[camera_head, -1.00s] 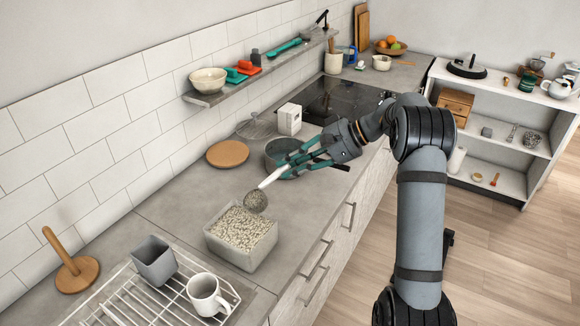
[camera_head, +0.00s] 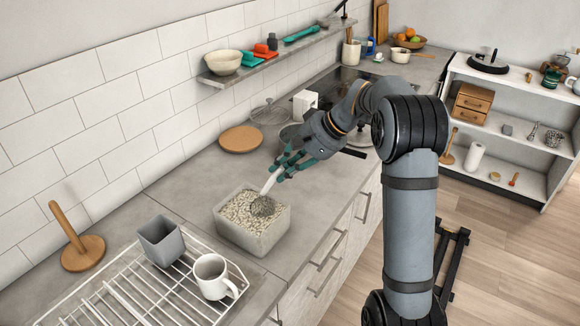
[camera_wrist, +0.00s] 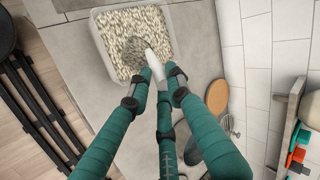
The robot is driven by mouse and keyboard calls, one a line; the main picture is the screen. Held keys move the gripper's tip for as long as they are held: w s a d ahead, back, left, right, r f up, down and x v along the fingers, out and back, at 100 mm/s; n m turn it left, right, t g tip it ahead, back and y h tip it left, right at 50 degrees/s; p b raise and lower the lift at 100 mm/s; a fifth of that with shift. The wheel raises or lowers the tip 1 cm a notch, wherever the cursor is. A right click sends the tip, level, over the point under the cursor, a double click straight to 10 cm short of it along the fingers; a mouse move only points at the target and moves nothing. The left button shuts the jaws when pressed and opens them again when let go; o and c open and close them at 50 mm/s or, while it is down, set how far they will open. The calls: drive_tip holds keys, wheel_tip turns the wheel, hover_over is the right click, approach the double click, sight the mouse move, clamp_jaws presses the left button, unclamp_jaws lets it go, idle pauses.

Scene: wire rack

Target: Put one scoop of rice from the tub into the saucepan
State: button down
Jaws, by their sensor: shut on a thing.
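My gripper (camera_head: 283,168) is shut on the white handle of a scoop (camera_head: 262,206), whose round bowl is dark and speckled. The scoop points down into a pale square tub (camera_head: 254,240) of rice (camera_head: 240,208). Its bowl is at the rice surface; I cannot tell how deep it sits. In the wrist view, the scoop (camera_wrist: 134,50) lies over the rice (camera_wrist: 115,30), with my gripper's teal fingers (camera_wrist: 160,85) around the handle. The grey saucepan (camera_head: 291,133) is behind my gripper in the head view, mostly hidden.
A round wooden board (camera_head: 241,139) and a glass lid (camera_head: 268,112) lie behind the tub by the wall. A wire rack (camera_head: 150,295) with a grey cup (camera_head: 160,241) and white mug (camera_head: 213,277) stands in front. A shelf (camera_head: 290,52) hangs above.

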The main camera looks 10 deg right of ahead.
wheel_tip(320, 180, down, 7)
drive_tip(key=m+y+b, duration=0.1)
drive_tip(key=y+b, duration=0.4)
drive_tip(key=b, duration=0.8)
drive_tip(key=d+r+y, duration=0.1)
drive_tip(key=r, duration=0.1)
drive_tip(key=d+r+y, duration=0.1)
drive_tip(key=d+r, duration=0.1)
drive_tip(key=d+r+m+y+b, duration=0.1)
drive_tip(key=r+y, duration=0.1)
drive_tip(key=shift+w+d+r, duration=0.25)
drive_tip(key=shift+d+r, duration=0.05)
idle(0.4)
drive_tip(key=shift+d, duration=0.1)
idle(1.0)
